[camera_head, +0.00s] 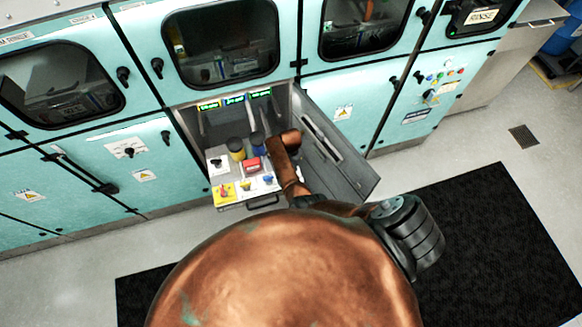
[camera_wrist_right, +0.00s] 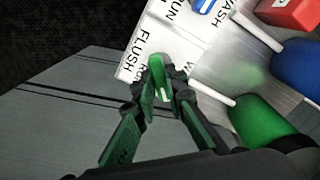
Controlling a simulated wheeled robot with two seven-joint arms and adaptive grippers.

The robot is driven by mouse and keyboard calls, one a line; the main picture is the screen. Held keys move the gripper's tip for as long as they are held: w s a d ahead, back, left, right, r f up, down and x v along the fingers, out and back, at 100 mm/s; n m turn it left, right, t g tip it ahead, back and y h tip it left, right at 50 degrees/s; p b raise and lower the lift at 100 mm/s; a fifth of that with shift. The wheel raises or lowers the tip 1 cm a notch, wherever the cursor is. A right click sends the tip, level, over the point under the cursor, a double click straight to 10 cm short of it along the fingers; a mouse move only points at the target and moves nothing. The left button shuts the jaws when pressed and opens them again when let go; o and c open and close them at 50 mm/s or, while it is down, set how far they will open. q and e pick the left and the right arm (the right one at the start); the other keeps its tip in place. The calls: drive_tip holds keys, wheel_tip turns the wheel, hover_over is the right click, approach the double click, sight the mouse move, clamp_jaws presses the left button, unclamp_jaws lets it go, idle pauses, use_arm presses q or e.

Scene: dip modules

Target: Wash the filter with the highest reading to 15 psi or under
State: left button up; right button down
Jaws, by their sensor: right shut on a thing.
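My right gripper (camera_wrist_right: 160,90) is shut on a small green valve handle (camera_wrist_right: 157,70) in the right wrist view. The handle stands by a white label plate (camera_wrist_right: 135,60) printed FLUSH and RUN, with part of a W label beside it. A green filter (camera_wrist_right: 262,122) and a blue filter (camera_wrist_right: 300,65) lie to the right. In the head view, a yellow filter (camera_head: 236,147) and the blue filter (camera_head: 258,145) stand in the open compartment. My arm hides the green filter there. Three small displays (camera_head: 235,99) hang above; their readings are too small to tell. My left gripper is not in view.
A red block (camera_head: 251,165) sits on the panel in front of the filters. Yellow (camera_head: 246,185) and blue (camera_head: 268,180) valve handles are at the front. The open grey door (camera_head: 345,165) stands close right of my arm. Teal cabinets surround the compartment.

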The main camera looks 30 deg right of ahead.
drive_tip(key=n+p, duration=0.2)
drive_tip(key=n, duration=0.2)
drive_tip(key=shift+s+r+n, duration=0.1)
drive_tip(key=shift+n, duration=0.2)
drive_tip(key=shift+n+p, duration=1)
drive_tip(key=shift+n, duration=1.3)
drive_tip(key=c, duration=2)
unclamp_jaws()
drive_tip(key=shift+o, duration=0.2)
drive_tip(key=shift+r, duration=0.6)
wheel_tip(320, 180, up, 11)
drive_tip(key=shift+f, duration=0.2)
